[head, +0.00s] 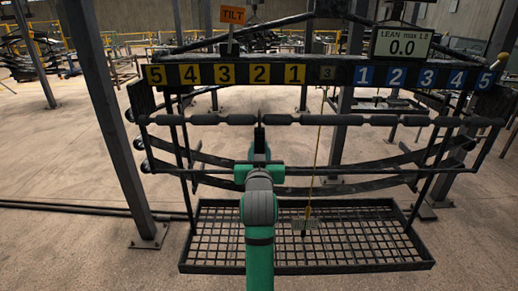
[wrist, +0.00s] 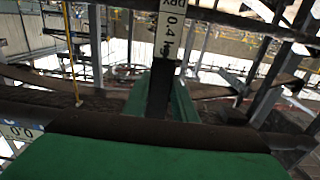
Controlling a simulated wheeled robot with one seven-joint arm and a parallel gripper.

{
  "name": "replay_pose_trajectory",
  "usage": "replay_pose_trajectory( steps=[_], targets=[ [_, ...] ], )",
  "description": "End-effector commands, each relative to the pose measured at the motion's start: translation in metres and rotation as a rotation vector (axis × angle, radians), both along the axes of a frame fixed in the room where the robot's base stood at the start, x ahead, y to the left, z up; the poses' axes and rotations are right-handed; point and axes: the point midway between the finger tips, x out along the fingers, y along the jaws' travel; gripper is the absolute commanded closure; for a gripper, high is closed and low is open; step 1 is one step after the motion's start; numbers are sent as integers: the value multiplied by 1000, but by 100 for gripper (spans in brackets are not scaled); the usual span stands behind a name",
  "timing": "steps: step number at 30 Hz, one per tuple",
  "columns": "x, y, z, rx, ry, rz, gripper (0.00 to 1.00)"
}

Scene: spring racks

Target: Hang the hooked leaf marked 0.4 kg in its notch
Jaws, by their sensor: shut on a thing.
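My gripper (head: 259,163) is shut in front of the rack, roughly below the yellow 2 and 1 plates. In the wrist view its green fingers (wrist: 160,98) close on a dark upright strip, the hooked leaf (wrist: 159,92), whose white label reads 0.4 kg. In the head view only a thin dark upper part of the leaf (head: 259,138) shows above my gripper. The rack's top beam (head: 342,74) carries yellow plates 5 to 1 on the left and blue plates 1 to 5 on the right. The notches and the leaf's hook are too small to make out.
An orange TILT sign (head: 233,15) stands at the upper left. A yellow plumb line (head: 317,150) hangs right of my arm over a mesh tray (head: 350,267). Dark curved leaves (head: 370,164) span the rack. A grey post (head: 110,130) stands left.

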Motion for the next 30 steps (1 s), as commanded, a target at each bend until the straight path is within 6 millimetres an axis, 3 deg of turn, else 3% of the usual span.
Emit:
replay_pose_trajectory(
  steps=[1,3,15,30],
  targets=[
    [0,0,1,0,-3,0,70],
    [0,0,1,0,-3,0,54],
    [-6,1,0,0,0,2,53],
    [-89,1,0,0,-2,2,53]
  ],
)
